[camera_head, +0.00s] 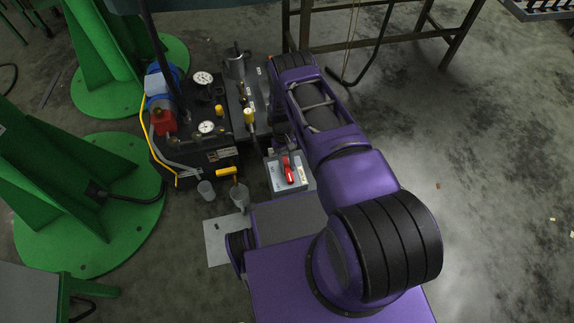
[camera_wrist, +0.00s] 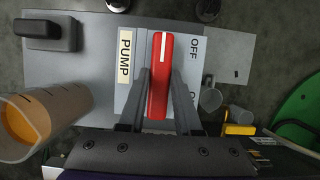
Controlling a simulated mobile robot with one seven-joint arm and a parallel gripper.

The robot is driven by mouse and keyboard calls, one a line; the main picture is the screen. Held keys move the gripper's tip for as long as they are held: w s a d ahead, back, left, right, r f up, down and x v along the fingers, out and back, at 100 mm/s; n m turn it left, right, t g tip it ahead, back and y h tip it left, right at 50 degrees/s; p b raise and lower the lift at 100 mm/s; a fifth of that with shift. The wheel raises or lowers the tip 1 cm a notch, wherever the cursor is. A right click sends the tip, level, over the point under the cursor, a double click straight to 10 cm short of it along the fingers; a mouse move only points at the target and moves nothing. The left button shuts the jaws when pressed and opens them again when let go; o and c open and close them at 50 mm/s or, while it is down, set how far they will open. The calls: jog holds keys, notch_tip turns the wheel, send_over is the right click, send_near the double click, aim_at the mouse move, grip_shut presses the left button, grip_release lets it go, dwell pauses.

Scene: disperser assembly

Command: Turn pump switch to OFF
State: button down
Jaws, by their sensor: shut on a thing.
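The pump switch is a red lever (camera_wrist: 159,76) with a white line at its upper end in the wrist view. It points almost straight up the picture, beside a PUMP label (camera_wrist: 125,55) on the left and an OFF label (camera_wrist: 194,49) at the upper right. A second label lower right is mostly hidden by a finger. My gripper (camera_wrist: 159,92) has its two dark fingers on either side of the lever, shut on it. In the head view the red lever (camera_head: 289,171) shows on the light top of the switch box (camera_head: 275,178); my gripper is hard to make out there.
In the head view, the pump unit (camera_head: 195,130) with gauges and a yellow hose stands left of the switch box. Cups (camera_head: 206,190) stand below it. Green machine feet (camera_head: 85,205) fill the left. Open floor lies to the right.

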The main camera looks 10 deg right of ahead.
jog(key=c, duration=0.6)
grip_release()
jog(key=p+v, duration=0.1)
jog(key=v, duration=1.6)
jog(key=shift+w+r, duration=0.15)
